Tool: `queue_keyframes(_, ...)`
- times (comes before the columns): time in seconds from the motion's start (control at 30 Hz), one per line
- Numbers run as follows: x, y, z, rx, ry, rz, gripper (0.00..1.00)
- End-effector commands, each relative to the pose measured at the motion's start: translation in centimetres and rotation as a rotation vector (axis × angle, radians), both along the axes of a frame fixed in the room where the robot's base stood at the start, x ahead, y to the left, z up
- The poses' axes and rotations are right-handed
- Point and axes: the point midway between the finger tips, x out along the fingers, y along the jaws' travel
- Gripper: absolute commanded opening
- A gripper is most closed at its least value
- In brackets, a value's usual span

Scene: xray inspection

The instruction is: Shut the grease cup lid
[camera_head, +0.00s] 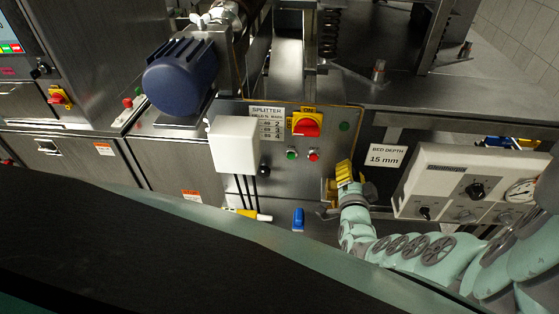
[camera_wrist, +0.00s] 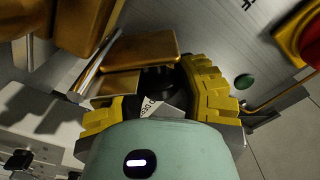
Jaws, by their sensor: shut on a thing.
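My gripper (camera_head: 344,172) is at the right edge of the splitter panel. In the wrist view its yellow fingers (camera_wrist: 160,92) close around brass pieces that look like the grease cup and its lid. A flat brass plate (camera_wrist: 116,86), seemingly the lid, lies against the left finger. A larger brass block (camera_wrist: 146,54) stands just beyond the fingertips. The gripper is shut on a brass part, seemingly the lid; the contact is largely hidden by the fingers. I cannot tell the lid's angle. In the head view the gripper and arm mostly cover the cup.
A red-and-yellow rotary switch (camera_head: 307,124) and a green button (camera_head: 344,126) are near my gripper. A white control box (camera_head: 455,178) with knobs stands to the right. A metal rod (camera_wrist: 97,64) and a larger brass body (camera_wrist: 88,20) are close at upper left in the wrist view.

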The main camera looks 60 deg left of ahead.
Motion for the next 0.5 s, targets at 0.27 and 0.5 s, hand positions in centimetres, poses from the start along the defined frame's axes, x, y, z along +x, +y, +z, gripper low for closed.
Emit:
queue_keyframes(0.27, -0.8, 0.7, 0.1, -0.101, -0.131, 0.006, 0.0)
queue_keyframes(0.5, -1.5, 1.3, -0.2, -0.211, -0.262, 0.005, 0.0)
